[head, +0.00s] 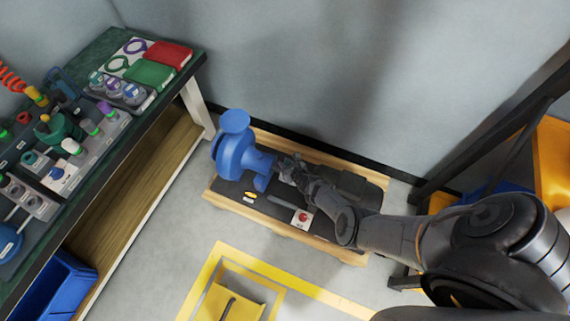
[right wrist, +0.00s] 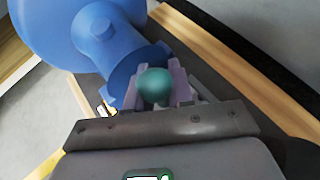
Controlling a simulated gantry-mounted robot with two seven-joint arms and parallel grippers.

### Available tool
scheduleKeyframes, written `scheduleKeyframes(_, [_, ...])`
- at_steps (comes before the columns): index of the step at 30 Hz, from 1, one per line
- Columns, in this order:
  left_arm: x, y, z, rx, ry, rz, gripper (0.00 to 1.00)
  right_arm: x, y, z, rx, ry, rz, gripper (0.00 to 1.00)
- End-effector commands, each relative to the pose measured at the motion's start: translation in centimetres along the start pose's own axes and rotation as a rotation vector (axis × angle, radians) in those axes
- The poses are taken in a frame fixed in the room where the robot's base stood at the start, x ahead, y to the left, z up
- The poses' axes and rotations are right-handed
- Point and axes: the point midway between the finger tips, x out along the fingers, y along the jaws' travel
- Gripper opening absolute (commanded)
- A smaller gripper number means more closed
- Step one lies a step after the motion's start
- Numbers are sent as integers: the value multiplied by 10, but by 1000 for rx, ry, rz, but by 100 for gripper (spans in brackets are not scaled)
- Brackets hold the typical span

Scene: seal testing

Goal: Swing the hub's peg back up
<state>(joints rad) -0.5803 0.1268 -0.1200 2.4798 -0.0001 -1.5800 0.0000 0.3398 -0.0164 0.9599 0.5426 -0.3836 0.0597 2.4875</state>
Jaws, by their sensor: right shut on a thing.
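The blue hub (head: 235,158) stands at the left end of a low wood-edged bench in the head view, and its rounded body fills the upper left of the right wrist view (right wrist: 97,35). My right gripper (head: 284,169) reaches in from the right, at the hub's open right end. In the right wrist view, a round teal piece (right wrist: 154,85) sits between its fingers, right by the hub's mouth. The gripper is shut on this piece. It may be the end of the peg; the rest of it is hidden. My left gripper is not in view.
The low bench (head: 220,201) has a dark top with a red button box (head: 302,217) and small yellow pieces (head: 250,195). A green-topped workbench (head: 107,48) with several parts stands at left. A blue bin (head: 62,286) is below it. Yellow lines mark the open floor.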

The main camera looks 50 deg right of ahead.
Motion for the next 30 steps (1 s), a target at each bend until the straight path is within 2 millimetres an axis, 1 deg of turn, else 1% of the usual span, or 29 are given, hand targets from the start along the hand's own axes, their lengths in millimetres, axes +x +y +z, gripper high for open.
scheduleKeyframes(1, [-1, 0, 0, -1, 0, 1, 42, 2, 1, 11, 3, -21, 3, 0])
scheduleKeyframes(4, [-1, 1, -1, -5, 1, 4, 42, 2, 0, 11, 3, -21, 3, 0])
scheduleKeyframes(5, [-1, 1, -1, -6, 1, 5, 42, 2, 0, 12, 3, -21, 3, 24])
scheduleKeyframes(6, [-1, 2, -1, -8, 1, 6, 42, 2, 0, 12, 2, -21, 2, 30])
scheduleKeyframes(9, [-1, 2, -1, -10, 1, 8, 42, 2, 0, 10, 2, -19, 2, 42])
scheduleKeyframes(17, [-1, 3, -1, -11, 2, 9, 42, 0, 0, 5, 1, -9, 2, 42])
scheduleKeyframes(20, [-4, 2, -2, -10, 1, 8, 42, -3, 0, 4, 1, -7, 2, 42])
scheduleKeyframes(23, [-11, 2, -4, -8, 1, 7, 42, -10, 0, 6, 1, -7, 2, 42])
scheduleKeyframes(26, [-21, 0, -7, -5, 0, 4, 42, -22, 0, 8, 1, -7, 2, 42])
scheduleKeyframes(30, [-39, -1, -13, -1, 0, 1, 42, -43, 0, 9, 1, -7, 2, 42])
